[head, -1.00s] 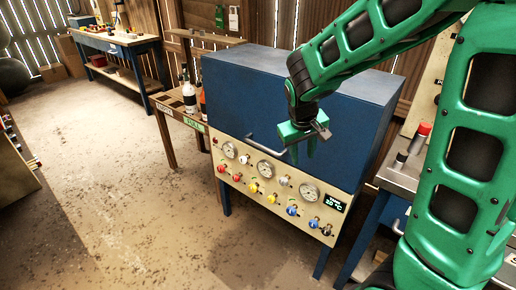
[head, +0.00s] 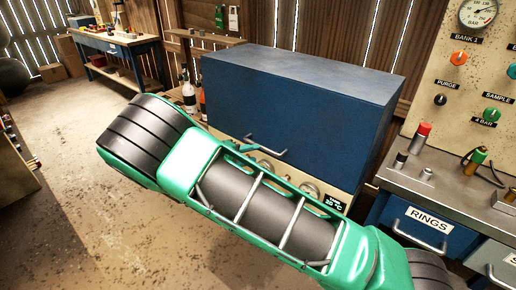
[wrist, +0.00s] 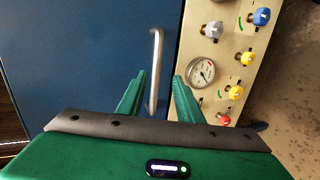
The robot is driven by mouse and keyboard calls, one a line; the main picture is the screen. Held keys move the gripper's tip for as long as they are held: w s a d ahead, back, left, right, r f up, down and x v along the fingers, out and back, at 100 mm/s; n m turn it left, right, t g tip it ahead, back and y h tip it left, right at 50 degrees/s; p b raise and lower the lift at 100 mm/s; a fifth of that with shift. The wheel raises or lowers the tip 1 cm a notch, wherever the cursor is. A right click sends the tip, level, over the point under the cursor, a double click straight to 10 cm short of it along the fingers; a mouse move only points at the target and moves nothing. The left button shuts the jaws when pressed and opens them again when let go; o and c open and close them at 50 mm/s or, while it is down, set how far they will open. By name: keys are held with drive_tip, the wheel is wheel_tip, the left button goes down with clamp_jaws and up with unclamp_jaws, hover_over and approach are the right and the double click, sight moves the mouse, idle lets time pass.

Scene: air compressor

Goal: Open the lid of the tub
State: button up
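The tub is a blue box (head: 300,105) with a flat closed top, standing on the compressor. A silver bar handle (head: 266,146) is on its front near the lower edge. In the wrist view the handle (wrist: 156,65) runs up and down over the blue face (wrist: 90,60). My gripper (wrist: 161,78) is open, with its two green fingers on either side of the handle's line. I cannot tell whether the fingers touch it. In the head view my gripper is mostly hidden behind my arm.
A cream panel with gauges (wrist: 201,72) and coloured knobs lies beside the handle. A workbench with a drawer labelled RINGS (head: 430,222) stands at the right. Bottles (head: 189,95) stand on a small table at the left.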

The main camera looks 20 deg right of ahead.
drive_tip(key=shift+n+t+h, duration=0.3)
drive_tip(key=shift+n+t, duration=0.2)
drive_tip(key=shift+t, duration=0.3)
drive_tip(key=w+d, duration=0.1)
drive_tip(key=w, duration=0.1)
drive_tip(key=w+d+f, duration=0.1)
drive_tip(key=w+d, duration=0.1)
drive_tip(key=w+d+f, duration=0.1)
drive_tip(key=w+d, duration=0.1)
drive_tip(key=w, duration=0.1)
drive_tip(key=shift+f, duration=0.15)
clamp_jaws()
